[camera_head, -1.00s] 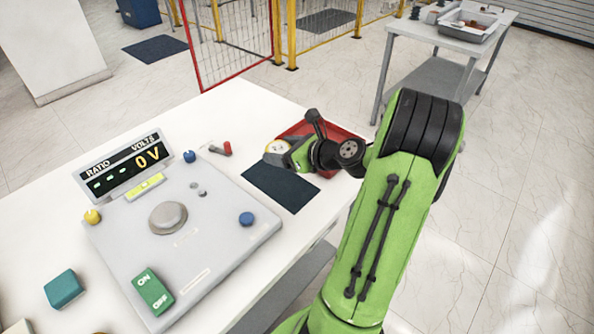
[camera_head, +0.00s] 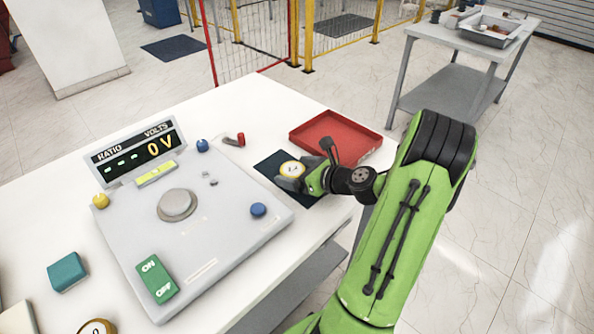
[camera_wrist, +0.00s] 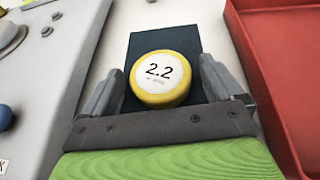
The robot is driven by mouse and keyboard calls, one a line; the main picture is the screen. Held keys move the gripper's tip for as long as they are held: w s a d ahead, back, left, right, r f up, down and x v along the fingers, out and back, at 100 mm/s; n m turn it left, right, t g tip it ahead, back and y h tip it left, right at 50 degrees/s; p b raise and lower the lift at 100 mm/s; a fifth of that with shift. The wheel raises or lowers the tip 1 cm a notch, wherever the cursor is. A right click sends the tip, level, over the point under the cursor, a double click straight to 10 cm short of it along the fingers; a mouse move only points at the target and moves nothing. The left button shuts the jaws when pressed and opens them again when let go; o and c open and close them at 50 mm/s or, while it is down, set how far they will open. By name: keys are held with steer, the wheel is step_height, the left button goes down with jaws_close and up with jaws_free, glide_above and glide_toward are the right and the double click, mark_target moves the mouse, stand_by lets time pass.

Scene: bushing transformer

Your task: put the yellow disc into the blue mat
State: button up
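The yellow disc (camera_head: 292,168), with a white face marked 2.2 in the wrist view (camera_wrist: 158,78), is between the two grey fingers of my gripper (camera_head: 291,176). The disc is over the dark blue mat (camera_head: 270,163), face up. The mat also shows beyond the disc in the wrist view (camera_wrist: 165,41). My gripper and the disc hide much of the mat, and any gap under the disc cannot be made out.
A red tray (camera_head: 361,128) stands just right of my gripper. The grey test panel (camera_head: 225,222) with its display and knobs is to the left. Another yellow-rimmed disc (camera_head: 97,327) is at the bottom edge. A teal block (camera_head: 67,271) lies at the left.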

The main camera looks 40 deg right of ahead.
steer(key=shift+s+r, duration=0.1)
steer(key=shift+r, duration=0.2)
steer(key=p+v, duration=0.3)
steer(key=v, duration=0.8)
steer(key=shift+s+r, duration=0.1)
steer(key=shift+s, duration=0.25)
